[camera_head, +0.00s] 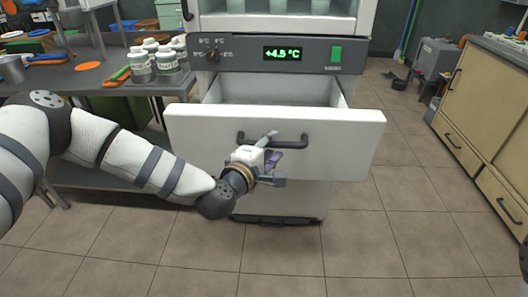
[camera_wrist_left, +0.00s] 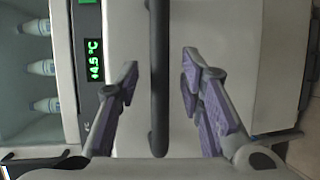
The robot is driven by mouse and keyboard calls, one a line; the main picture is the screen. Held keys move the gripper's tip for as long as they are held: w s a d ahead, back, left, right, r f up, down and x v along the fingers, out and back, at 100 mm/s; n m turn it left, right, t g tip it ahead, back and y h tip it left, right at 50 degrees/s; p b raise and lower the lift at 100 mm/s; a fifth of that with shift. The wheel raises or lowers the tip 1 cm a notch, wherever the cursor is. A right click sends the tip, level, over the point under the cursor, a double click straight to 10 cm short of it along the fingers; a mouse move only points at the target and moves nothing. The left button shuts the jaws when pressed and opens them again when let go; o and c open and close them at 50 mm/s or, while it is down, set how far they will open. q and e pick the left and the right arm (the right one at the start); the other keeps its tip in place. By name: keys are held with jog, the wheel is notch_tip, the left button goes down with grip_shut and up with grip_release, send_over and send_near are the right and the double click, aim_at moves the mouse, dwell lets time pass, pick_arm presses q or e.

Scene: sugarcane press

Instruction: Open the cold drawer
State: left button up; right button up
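The cold drawer (camera_head: 345,140) is a white drawer below the cabinet's control panel. It stands pulled out, and its inside (camera_head: 270,91) shows from above, looking empty. Its dark bar handle (camera_head: 295,141) is on the front face. My left gripper (camera_head: 270,153) is at the handle's left and middle part. In the left wrist view the gripper (camera_wrist_left: 159,62) is open, with one purple-padded finger on each side of the handle (camera_wrist_left: 159,110). Gaps show between both fingers and the bar. My right gripper is not in view.
The control panel (camera_head: 236,54) reads +4.5°C. A dark table (camera_head: 120,83) with white-lidded jars (camera_head: 141,66) stands at the left. Beige cabinets (camera_head: 482,110) stand at the right. The tiled floor (camera_head: 400,215) in front and to the right of the drawer is clear.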

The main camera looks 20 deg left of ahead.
pick_arm(q)
jog(key=v, duration=1)
jog(key=shift+s, duration=0.15)
jog(key=s+d+f+m+g+h, duration=0.3)
jog(key=s+d+f+m+g, duration=0.2)
jog(key=s+d+f, duration=0.35)
jog(key=s+a+f+m+g+p, duration=0.1)
jog(key=s+f+m+g, duration=0.2)
jog(key=s+f, duration=0.35)
jog(key=s+f+m+g+p, duration=0.1)
jog(key=s+f+m+g, duration=0.2)
jog(key=s, duration=0.6)
jog(key=s+a+f+m+g+y, duration=0.1)
jog(key=s+a+m+g+y, duration=0.1)
jog(key=s+a, duration=0.3)
jog(key=s+a+f+m+g+y, duration=0.1)
jog(key=s+a+m+g+y, duration=0.2)
jog(key=s, duration=0.9)
jog(key=a+m+g+p, duration=0.1)
jog(key=a+g, duration=0.1)
jog(key=a, duration=0.1)
jog(key=shift+s+a+f, duration=0.2)
jog(key=shift+s+a, duration=0.05)
jog(key=shift+a, duration=0.1)
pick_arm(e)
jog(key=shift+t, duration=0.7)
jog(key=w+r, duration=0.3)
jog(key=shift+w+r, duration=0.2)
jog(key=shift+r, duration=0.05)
